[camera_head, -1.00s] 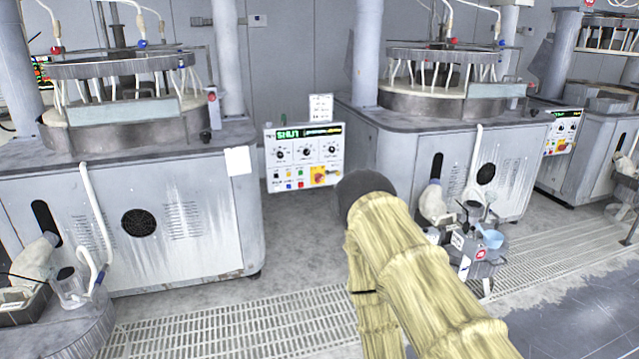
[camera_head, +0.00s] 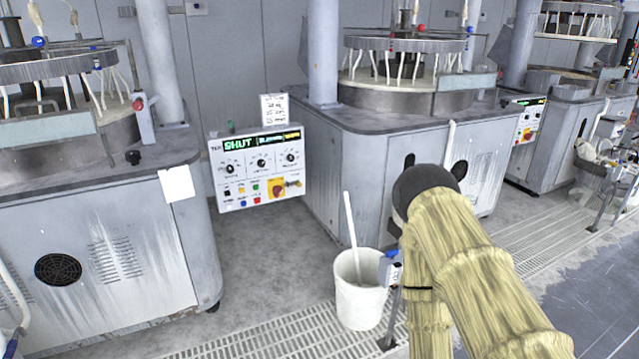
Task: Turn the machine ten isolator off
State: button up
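A white control panel (camera_head: 257,168) stands between two polishing machines, left of centre. Its green display reads "SHUT", and small lettering left of it seems to read "TEN". The isolator (camera_head: 278,188), a red knob on a yellow plate, is at the panel's lower right. A small brownish piece extends to its right; I cannot tell the knob's exact position. My arm, in a yellowish sleeve with a dark rounded end, rises from the lower right. It is right of the panel and apart from it in the picture.
A white bucket (camera_head: 360,301) with a stick stands on the floor grating (camera_head: 290,335) in front of the machines. The left machine (camera_head: 100,250) and right machine (camera_head: 350,170) flank the panel. Bare floor (camera_head: 265,255) lies before it. Another panel (camera_head: 527,120) is farther right.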

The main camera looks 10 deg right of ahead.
aim_at(277, 190)
jog(key=u, duration=0.1)
jog(key=i, duration=1.7)
jog(key=u, duration=0.45)
